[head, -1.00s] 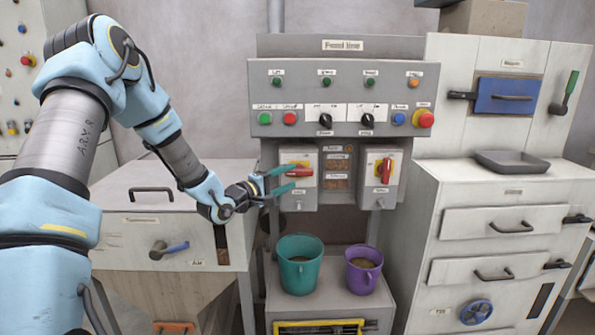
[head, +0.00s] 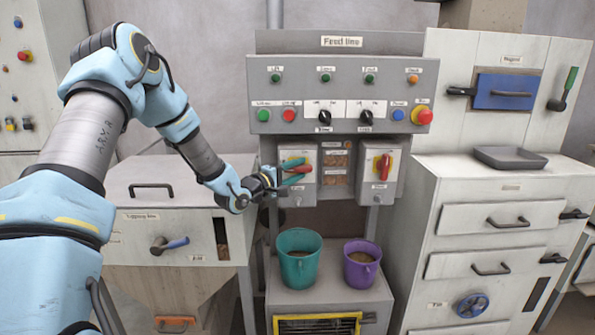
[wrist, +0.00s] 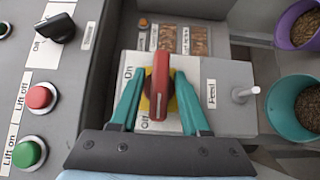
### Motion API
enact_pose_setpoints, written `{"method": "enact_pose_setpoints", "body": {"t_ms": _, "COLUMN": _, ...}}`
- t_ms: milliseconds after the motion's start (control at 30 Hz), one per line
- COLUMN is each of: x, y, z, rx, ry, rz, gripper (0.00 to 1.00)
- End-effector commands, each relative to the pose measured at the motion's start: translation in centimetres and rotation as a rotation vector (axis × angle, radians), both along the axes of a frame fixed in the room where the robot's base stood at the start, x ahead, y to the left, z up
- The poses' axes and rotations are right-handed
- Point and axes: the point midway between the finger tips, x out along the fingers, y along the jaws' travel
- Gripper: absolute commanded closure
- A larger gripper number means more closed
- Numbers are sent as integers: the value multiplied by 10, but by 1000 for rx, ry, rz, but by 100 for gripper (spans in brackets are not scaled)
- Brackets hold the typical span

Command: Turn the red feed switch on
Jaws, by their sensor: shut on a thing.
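The red feed switch (head: 298,170) is a red handle on a yellow plate, on the front of the left grey switch box (head: 304,199) under the panel. It also shows in the wrist view (wrist: 160,80), beside the printed words On and Off, with a Feed label on the box. The handle lies sideways in the head view. My gripper (head: 290,171) has its green fingers on either side of the handle and is shut on it; the fingers (wrist: 160,90) also show in the wrist view. They partly hide the switch in the head view.
A second red switch (head: 383,166) stands upright on the right box. Above is the panel (head: 340,75) with buttons and black knobs. A teal bucket (head: 299,265) and a purple one (head: 361,268) stand below. A grey hopper cabinet (head: 150,195) is left, drawers (head: 500,218) right.

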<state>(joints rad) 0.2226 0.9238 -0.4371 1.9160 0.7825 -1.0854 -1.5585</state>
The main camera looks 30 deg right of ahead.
Motion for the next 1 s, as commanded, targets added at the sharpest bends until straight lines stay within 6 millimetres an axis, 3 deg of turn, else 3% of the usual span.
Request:
{"method": "enact_pose_setpoints", "body": {"t_ms": 167, "x": 0, "y": 0, "z": -1, "rx": 1, "ry": 0, "rz": 0, "gripper": 100}}
{"method": "enact_pose_setpoints", "body": {"t_ms": 567, "x": 0, "y": 0, "z": 1, "rx": 44, "ry": -19, "rz": 0, "gripper": 100}}
{"method": "enact_pose_setpoints", "body": {"t_ms": 1000, "x": 0, "y": 0, "z": 4, "rx": 342, "ry": -159, "rz": 0, "gripper": 100}}
